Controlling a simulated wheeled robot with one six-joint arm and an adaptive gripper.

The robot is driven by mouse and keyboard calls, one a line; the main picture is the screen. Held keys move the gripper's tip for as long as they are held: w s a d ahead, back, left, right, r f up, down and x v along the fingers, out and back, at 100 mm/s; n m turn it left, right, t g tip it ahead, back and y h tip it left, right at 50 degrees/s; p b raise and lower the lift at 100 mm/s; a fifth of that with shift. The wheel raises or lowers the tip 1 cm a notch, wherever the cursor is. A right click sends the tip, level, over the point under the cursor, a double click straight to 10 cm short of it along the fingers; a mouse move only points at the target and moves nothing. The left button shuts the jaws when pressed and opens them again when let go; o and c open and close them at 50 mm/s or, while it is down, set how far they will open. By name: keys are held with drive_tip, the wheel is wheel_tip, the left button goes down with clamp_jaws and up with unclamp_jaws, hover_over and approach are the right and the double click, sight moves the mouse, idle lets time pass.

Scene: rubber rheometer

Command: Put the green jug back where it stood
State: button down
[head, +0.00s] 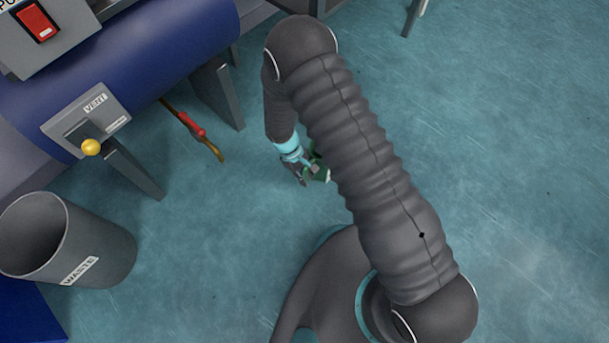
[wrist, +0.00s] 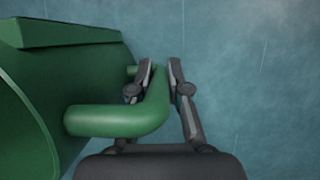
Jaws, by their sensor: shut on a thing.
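The green jug (wrist: 45,95) fills the left of the wrist view, and its handle (wrist: 125,120) reaches right from the body. My gripper (wrist: 161,72) is shut on the handle, with one finger on each side of it. In the head view the jug (head: 320,172) shows only as a small green patch beside my gripper (head: 302,178), the rest hidden behind my arm. The gripper hangs over the blue-green floor. I cannot tell the jug's height above the floor or whether it is upright.
A grey waste bin (head: 105,245) stands at the lower left. A blue machine (head: 150,55) with a red switch (head: 38,22) and a yellow-knobbed vent lever (head: 91,147) takes the upper left. A red-handled tool (head: 190,125) is beside it. The floor at right (head: 530,150) is clear.

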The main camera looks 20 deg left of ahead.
drive_tip(key=c, duration=1.1)
unclamp_jaws()
drive_tip(key=shift+c, duration=0.2)
drive_tip(key=p+v, duration=0.1)
drive_tip(key=v, duration=1.1)
drive_tip(key=shift+p, duration=0.3)
drive_tip(key=shift+w+r, duration=0.1)
drive_tip(key=shift+r, duration=0.05)
